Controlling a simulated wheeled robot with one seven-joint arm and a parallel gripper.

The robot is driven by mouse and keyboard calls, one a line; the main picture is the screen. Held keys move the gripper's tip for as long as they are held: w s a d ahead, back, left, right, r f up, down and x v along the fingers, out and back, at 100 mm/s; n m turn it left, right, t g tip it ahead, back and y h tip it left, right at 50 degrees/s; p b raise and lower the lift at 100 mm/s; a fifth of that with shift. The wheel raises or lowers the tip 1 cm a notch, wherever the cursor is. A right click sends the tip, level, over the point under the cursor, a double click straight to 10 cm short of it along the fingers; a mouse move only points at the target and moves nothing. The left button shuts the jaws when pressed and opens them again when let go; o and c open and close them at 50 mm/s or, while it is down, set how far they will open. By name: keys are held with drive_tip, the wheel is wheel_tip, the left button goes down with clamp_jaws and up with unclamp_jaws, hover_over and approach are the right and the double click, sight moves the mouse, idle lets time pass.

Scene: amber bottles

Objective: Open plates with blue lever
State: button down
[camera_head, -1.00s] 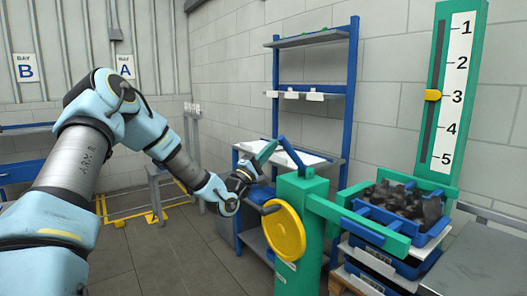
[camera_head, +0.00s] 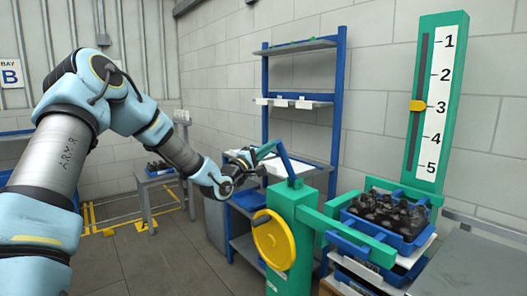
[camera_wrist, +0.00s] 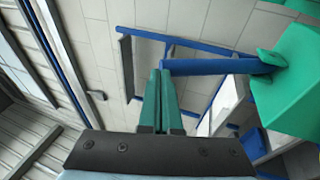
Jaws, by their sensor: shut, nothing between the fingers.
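A green post (camera_head: 297,215) stands right of centre in the head view, with a yellow disc (camera_head: 274,240) on its side. A bent blue lever (camera_head: 287,163) rises from the post's top. Green plates on arms (camera_head: 352,240) reach from the post to a blue crate (camera_head: 385,222) of dark bottles (camera_head: 390,210). My gripper (camera_head: 268,151) is at the lever's upper end. In the wrist view, my gripper (camera_wrist: 160,76) has its green fingers shut together and empty. The lever (camera_wrist: 215,66) crosses just beyond the fingertips; I cannot tell if they touch.
A blue shelf rack (camera_head: 300,100) stands behind the post. A green scale column (camera_head: 432,110) with a yellow pointer (camera_head: 417,106) near 3 stands behind the crate. A grey surface (camera_head: 480,265) is at the right. A small stand (camera_head: 160,180) with dark items is at the left. Floor left of the post is open.

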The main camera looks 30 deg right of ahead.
drive_tip(key=w+d+r+b, duration=0.1)
drive_tip(key=d+r, duration=0.1)
drive_tip(key=d, duration=0.5)
drive_tip(key=w+d+r+y+b, duration=0.1)
drive_tip(key=d+r, duration=0.1)
drive_tip(key=d, duration=0.5)
drive_tip(key=shift+w+d+r+g, duration=0.2)
drive_tip(key=shift+w+r+g, duration=0.05)
drive_tip(key=shift+w+g, duration=0.15)
drive_tip(key=shift+s, duration=0.1)
